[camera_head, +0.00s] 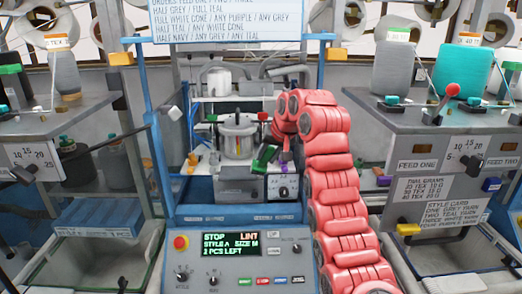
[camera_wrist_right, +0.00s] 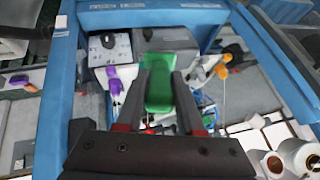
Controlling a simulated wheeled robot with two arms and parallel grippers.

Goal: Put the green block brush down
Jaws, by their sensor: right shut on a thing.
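The green block brush (camera_wrist_right: 160,85) sits between the two dark fingers of my right gripper (camera_wrist_right: 160,100) in the right wrist view, and the fingers are shut on it. In the head view the same green brush (camera_head: 264,157) shows small at the end of my red right arm, in front of the knitting machine. Below it in that view is a grey box with a dial (camera_head: 284,191). I cannot tell whether the brush touches any surface. My left gripper is not in view.
The machine's metal cylinder (camera_head: 238,139) stands left of the brush. A blue frame post (camera_head: 156,130) rises at the left, and a control panel (camera_head: 245,262) reading STOP LINT is in front. The wrist view shows a purple item (camera_wrist_right: 115,82), an orange-tipped item (camera_wrist_right: 222,71) and white cones (camera_wrist_right: 296,158).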

